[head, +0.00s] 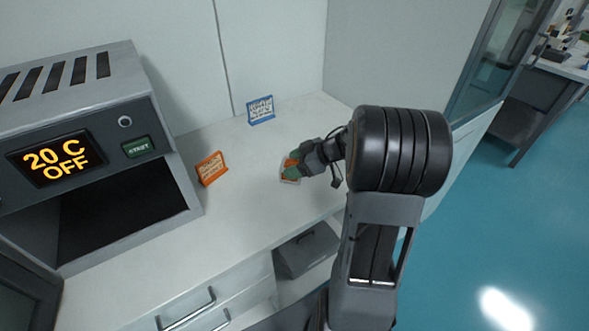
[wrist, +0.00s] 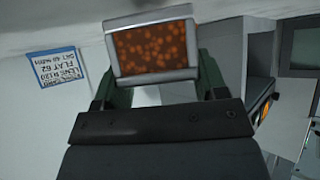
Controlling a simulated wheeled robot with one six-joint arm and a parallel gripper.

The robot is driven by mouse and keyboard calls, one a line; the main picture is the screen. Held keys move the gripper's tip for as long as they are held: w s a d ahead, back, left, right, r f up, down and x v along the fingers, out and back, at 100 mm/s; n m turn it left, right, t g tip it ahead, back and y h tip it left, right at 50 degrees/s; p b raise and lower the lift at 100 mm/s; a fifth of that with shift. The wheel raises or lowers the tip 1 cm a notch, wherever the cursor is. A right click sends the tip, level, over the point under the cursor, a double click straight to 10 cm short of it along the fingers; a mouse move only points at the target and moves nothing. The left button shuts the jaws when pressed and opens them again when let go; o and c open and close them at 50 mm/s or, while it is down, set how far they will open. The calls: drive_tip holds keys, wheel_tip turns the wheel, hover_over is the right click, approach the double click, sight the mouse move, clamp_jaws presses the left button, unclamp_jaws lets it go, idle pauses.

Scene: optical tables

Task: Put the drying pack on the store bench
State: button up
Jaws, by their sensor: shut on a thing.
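The drying pack (wrist: 153,48) is a small pale-framed packet with an orange beaded window. It is held between the green fingers of my gripper (wrist: 155,85) in the wrist view. In the head view my gripper (head: 300,165) is over the white bench (head: 240,215), with the pack (head: 289,172) partly hidden by the fingers. I cannot tell whether the pack touches the bench top.
An orange card sign (head: 211,168) and a blue card sign (head: 261,110) stand on the bench. An oven (head: 90,150) reading "20 C OFF" stands at the left, its chamber open. The blue sign also shows in the wrist view (wrist: 58,65).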

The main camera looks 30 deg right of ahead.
drive_tip(key=shift+f, duration=0.7)
drive_tip(key=shift+f, duration=0.15)
drive_tip(key=o, duration=1)
